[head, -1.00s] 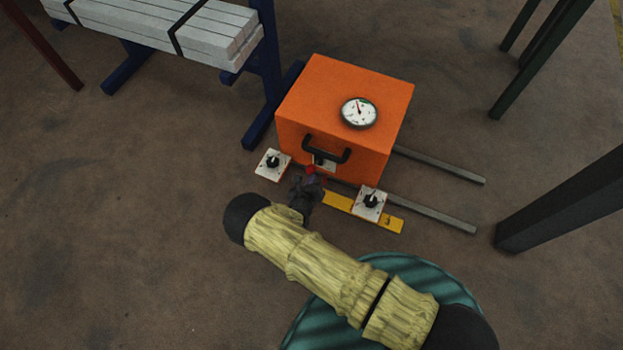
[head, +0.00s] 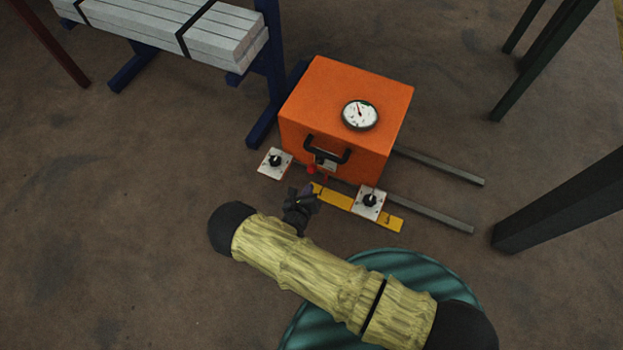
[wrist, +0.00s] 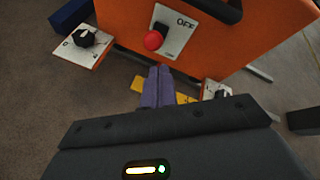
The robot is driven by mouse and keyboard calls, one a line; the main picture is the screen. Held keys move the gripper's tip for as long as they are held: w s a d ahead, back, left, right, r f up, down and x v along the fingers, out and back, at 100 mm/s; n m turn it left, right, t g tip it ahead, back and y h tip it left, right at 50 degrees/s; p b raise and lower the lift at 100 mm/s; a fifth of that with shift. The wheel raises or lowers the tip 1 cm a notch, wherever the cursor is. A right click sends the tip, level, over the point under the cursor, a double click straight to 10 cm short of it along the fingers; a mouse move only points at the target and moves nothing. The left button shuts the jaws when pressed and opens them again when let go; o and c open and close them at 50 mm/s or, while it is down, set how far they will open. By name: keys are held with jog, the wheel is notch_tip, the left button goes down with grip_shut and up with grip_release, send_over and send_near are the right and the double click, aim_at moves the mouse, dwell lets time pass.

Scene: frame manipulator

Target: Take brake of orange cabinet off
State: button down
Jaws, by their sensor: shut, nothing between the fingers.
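The orange cabinet (head: 345,105) stands on the floor with a black handle (head: 328,149) on its front face. Below the handle is a white plate (head: 327,164), lettered OFF in the wrist view (wrist: 180,38). The brake lever with a red knob (head: 311,169) is at this plate; in the wrist view the knob (wrist: 153,40) sits at its left side, away from the lettering. My gripper (head: 314,190) is shut and empty, in front of and below the knob. In the wrist view my gripper fingers (wrist: 158,75) are together, with a gap between them and the knob.
White plates with black knobs lie left (head: 275,162) and right (head: 369,202) of the cabinet's front. A yellow strip (head: 335,197) and grey rails (head: 440,213) lie low by it. A blue rack (head: 268,75) with pale beams stands behind left; a dark post (head: 560,205) stands right.

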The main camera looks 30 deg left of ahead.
jog(key=p+v, duration=0.2)
jog(key=v, duration=0.8)
jog(key=shift+s+f+p, duration=0.15)
jog(key=shift+p, duration=0.15)
jog(key=shift+d, duration=0.1)
jog(key=w+d+r+m+g+h, duration=0.3)
jog(key=w+d+r+m+h, duration=0.25)
jog(key=d+r+m, duration=0.35)
jog(key=w+d+r+m+g+h, duration=0.3)
jog(key=w+d+r+m+h, duration=0.3)
jog(key=r+m, duration=0.35)
jog(key=s+d+r+m+g+y, duration=0.15)
jog(key=d+r+m+y, duration=0.25)
jog(key=d+r+m, duration=0.8)
jog(key=s+d+r+m+g+y, duration=0.15)
jog(key=d+r+m+y, duration=0.35)
jog(key=d+r+m, duration=0.7)
notch_tip(320, 180, up, 32)
jog(key=a+m+p, duration=0.2)
jog(key=p, duration=3.1)
jog(key=shift+a+g, duration=0.3)
jog(key=shift+w+f, duration=0.15)
